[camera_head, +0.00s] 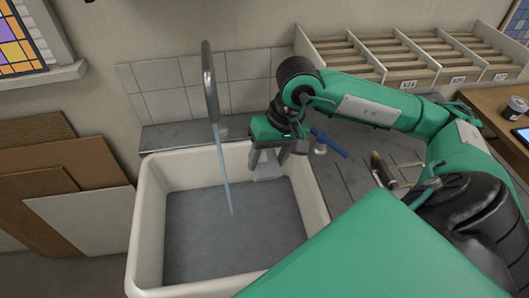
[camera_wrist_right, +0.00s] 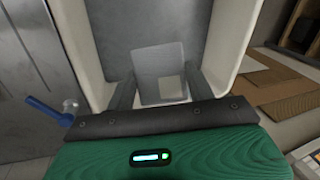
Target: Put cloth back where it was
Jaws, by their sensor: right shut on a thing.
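My right gripper (camera_head: 268,166) hangs over the back right part of the white sink (camera_head: 147,215). It is shut on a pale grey cloth (camera_head: 267,174), which hangs below the fingertips inside the basin area. In the right wrist view the cloth (camera_wrist_right: 160,62) shows as a light rectangular piece between the two fingers (camera_wrist_right: 160,90), with the sink's grey bottom beyond it. I cannot tell whether the cloth touches the sink. My left gripper is not in view.
A tap (camera_head: 210,85) pours a thin water stream left of the gripper. A blue-handled item (camera_head: 330,144) lies right of the sink, near a brush-like tool (camera_head: 378,165). Wooden racks (camera_head: 400,58) stand behind. Boards (camera_head: 55,190) lean at left.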

